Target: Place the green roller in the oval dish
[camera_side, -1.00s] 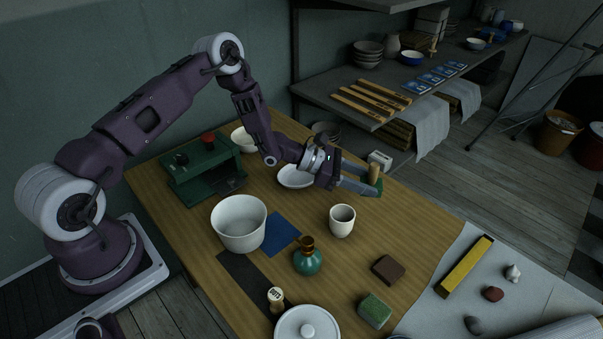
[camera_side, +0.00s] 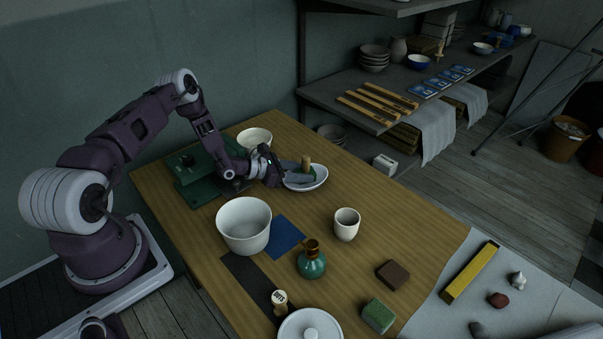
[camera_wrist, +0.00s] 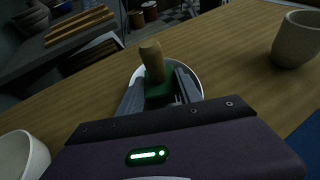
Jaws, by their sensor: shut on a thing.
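The green roller (camera_side: 310,174) has a tan wooden handle that stands upright; it also shows in the wrist view (camera_wrist: 153,62). My gripper (camera_side: 303,177) is shut on the roller, and in the wrist view the fingers (camera_wrist: 160,92) lie on either side of its green part. The white oval dish (camera_side: 318,183) is on the table directly below and around the roller in the side view. In the wrist view its white rim (camera_wrist: 197,80) shows behind the fingers. I cannot tell whether the roller touches the dish floor.
A cream bowl (camera_side: 254,138) stands behind the arm and a green press (camera_side: 195,178) to its left. A large white bowl (camera_side: 243,226), a cup (camera_side: 346,224) and a green bottle (camera_side: 312,262) stand nearer the front. The wood right of the dish is clear.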

